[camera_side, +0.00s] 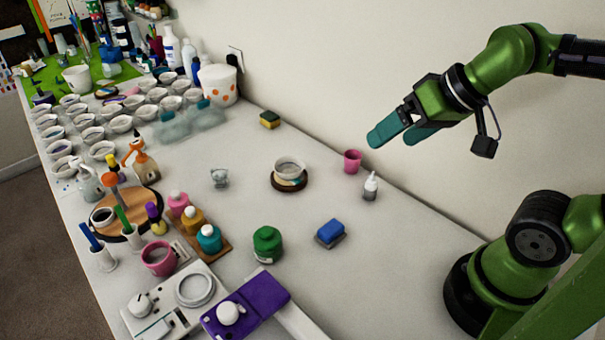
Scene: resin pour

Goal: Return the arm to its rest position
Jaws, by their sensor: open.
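My gripper (404,134) is at the upper right, with two teal fingers spread apart and nothing between them. It hangs in the air above the table, in front of the pale wall. My green arm (497,62) reaches in from the right edge, and its black and green base stands at the lower right. In the picture, a pink cup (352,161) and a small white dropper bottle (370,187) lie below the gripper, and neither is touched by it.
The table (400,270) is bare around my base. A bowl (289,168) sits on a dark round coaster mid-table. A blue sponge (330,232), a green jar (267,244) and a purple case (262,299) stand nearer the front. Several white cups and bottles crowd the left.

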